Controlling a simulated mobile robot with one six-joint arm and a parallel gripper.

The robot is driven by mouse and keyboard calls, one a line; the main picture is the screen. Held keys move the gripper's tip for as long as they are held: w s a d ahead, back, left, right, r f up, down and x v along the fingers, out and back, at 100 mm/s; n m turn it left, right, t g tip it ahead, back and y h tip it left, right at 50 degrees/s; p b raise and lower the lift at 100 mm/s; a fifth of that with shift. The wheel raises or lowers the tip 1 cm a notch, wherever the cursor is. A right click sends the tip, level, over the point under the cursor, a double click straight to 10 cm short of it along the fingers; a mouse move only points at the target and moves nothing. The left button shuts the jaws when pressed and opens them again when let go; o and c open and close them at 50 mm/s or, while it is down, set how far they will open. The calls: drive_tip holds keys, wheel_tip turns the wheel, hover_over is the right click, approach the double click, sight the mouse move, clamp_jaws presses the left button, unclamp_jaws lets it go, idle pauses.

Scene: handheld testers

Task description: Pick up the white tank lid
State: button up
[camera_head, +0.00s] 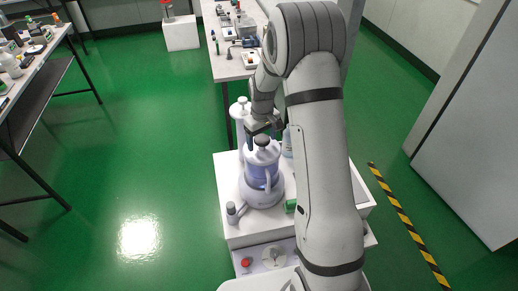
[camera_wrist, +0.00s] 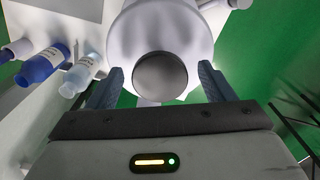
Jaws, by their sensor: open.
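The white tank lid (camera_head: 254,154) sits on top of a bluish tank (camera_head: 259,174) with a side handle, standing on a white surface. A dark grey round knob (camera_head: 263,141) rises from the lid's middle. In the wrist view the lid (camera_wrist: 193,35) fills the upper middle, with the knob (camera_wrist: 160,77) in front of it. My gripper (camera_head: 262,130) is just above the knob. In the wrist view my gripper (camera_wrist: 160,78) is open, with one finger on each side of the knob and visible gaps to both. The tank below the lid is mostly hidden there.
A second white container (camera_head: 240,110) stands close behind the tank. A small grey-capped bottle (camera_head: 233,212) is at the front left. Blue bottles (camera_wrist: 42,66) lie left in the wrist view. A cluttered bench (camera_head: 228,66) is behind; open green floor is left.

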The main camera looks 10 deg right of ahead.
drive_tip(key=shift+f, duration=0.25)
drive_tip(key=shift+c, duration=0.4)
drive_tip(key=c, duration=1)
